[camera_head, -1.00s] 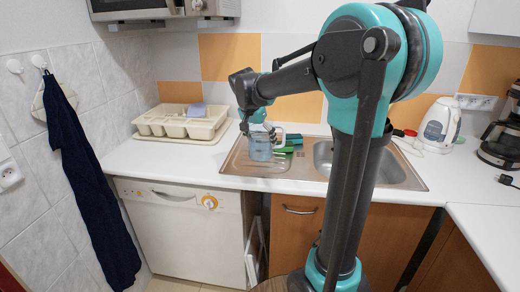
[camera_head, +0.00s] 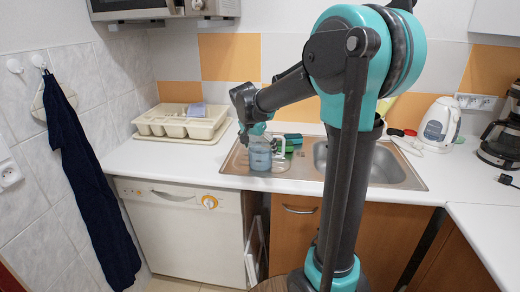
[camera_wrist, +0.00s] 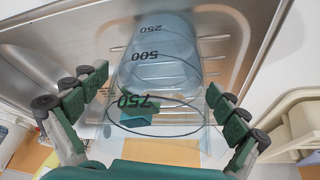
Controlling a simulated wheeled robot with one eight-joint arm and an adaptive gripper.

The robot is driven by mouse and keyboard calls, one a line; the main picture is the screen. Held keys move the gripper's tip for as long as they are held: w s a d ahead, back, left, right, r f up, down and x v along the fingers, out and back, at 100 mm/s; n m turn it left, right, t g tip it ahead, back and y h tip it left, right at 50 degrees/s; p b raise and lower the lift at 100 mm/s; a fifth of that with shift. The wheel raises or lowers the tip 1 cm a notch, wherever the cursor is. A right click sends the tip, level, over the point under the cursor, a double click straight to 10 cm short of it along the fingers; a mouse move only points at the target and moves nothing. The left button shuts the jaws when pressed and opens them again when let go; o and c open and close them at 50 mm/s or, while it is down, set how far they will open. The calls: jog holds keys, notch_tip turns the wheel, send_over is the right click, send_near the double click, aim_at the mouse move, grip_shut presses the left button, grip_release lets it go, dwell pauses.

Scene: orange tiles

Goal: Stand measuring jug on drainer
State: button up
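The measuring jug (camera_head: 259,157) is clear and bluish, with a handle on its right. It looks upright on the ribbed steel drainer (camera_head: 238,168), left of the sink bowl. In the wrist view the jug (camera_wrist: 160,75) shows black marks 250, 500 and 750. My gripper (camera_head: 250,137) is at the upper left of the jug in the head view. In the wrist view my gripper (camera_wrist: 163,92) is open, its green finger pads on either side of the jug with visible gaps. The jug's base contact is hard to see exactly.
A cream cutlery tray (camera_head: 182,123) stands on the counter to the left. The sink bowl (camera_head: 323,157) is to the right, and a white kettle (camera_head: 439,124) is farther right. The counter front left is clear.

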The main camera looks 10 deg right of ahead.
jog(key=shift+r, duration=0.15)
jog(key=v, duration=1.2)
jog(key=s+d+f+n, duration=0.1)
jog(key=s+d+f, duration=0.1)
jog(key=s+f, duration=0.1)
jog(key=s+d+f+n+y, duration=0.1)
jog(key=s+d+f, duration=0.1)
jog(key=f, duration=0.4)
jog(key=s+d+f+n, duration=0.2)
jog(key=s+f, duration=0.3)
jog(key=shift+f+y, duration=0.15)
jog(key=shift+y, duration=0.15)
jog(key=s+d+f+n+y, duration=0.1)
jog(key=s+f+n, duration=0.3)
jog(key=s+f, duration=0.8)
jog(key=shift+s+d+t, duration=0.4)
jog(key=shift+s+d, duration=0.2)
jog(key=shift+d, duration=0.05)
jog(key=shift+f, duration=0.15)
